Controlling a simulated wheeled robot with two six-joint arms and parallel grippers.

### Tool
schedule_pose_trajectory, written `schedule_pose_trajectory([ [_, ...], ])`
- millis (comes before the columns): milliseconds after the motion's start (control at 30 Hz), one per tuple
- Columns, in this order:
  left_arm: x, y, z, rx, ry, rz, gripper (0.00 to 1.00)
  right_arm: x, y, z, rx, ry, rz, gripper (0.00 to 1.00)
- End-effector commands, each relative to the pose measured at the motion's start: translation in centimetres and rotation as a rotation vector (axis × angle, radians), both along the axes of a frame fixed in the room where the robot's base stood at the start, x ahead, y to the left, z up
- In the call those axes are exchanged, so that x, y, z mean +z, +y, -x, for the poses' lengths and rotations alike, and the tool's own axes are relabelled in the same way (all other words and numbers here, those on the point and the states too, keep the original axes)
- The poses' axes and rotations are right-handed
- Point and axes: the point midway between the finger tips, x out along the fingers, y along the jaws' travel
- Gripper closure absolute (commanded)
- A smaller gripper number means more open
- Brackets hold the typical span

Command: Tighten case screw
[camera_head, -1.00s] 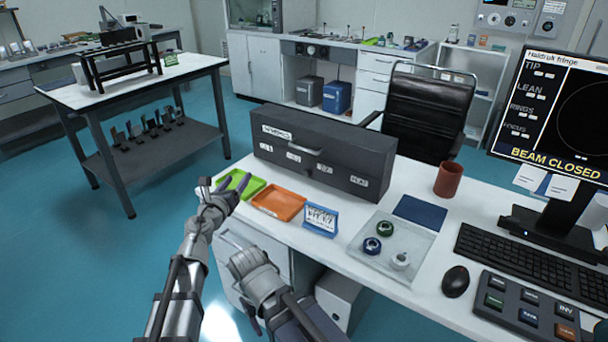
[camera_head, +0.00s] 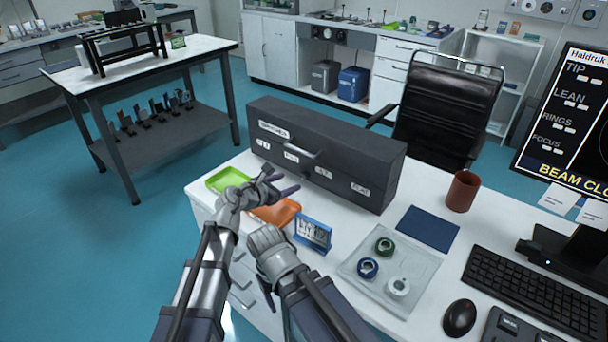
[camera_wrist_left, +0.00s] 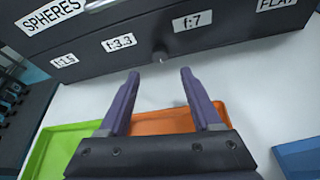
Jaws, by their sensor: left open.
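The long dark grey case (camera_head: 340,150) stands on the white desk, its front bearing a handle and several white labels. In the left wrist view the case front (camera_wrist_left: 100,58) fills the top. A small dark round knob or screw head (camera_wrist_left: 160,56) sits low on it, between the f:3.3 and f:7 labels. My left gripper (camera_head: 283,180) is open in front of the case, above the orange tray (camera_head: 278,212). Its two purple fingers (camera_wrist_left: 156,78) point at the case front with nothing between them. My right gripper (camera_head: 267,285) is low by the desk's front edge; its jaws are unclear.
A green tray (camera_head: 228,179) lies left of the orange one. A blue-framed card stand (camera_head: 313,233) and a clear tray (camera_head: 388,270) with small ring-shaped parts lie to the right. A brown cup (camera_head: 462,191), keyboard (camera_head: 530,293) and mouse (camera_head: 459,318) are farther right.

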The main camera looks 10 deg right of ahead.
Motion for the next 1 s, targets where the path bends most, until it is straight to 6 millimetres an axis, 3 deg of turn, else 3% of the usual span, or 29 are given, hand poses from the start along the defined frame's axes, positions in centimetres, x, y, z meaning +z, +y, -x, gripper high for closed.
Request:
schedule_pose_trajectory([
  [267,-0.6,-0.9,-0.9,0.0,-0.001,0.001,0.34,-0.6,0.0,0.0,0.0,0.0,0.0,0.34],
  [700,-2.9,-5.0,-4.7,0.001,0.001,0.002,0.34,-2.9,0.0,0.0,0.0,0.0,0.0,0.34],
  [1000,-2.9,-5.3,-4.9,0.001,0.0,0.002,0.34,-2.9,0.0,0.0,0.0,0.0,0.0,0.34],
])
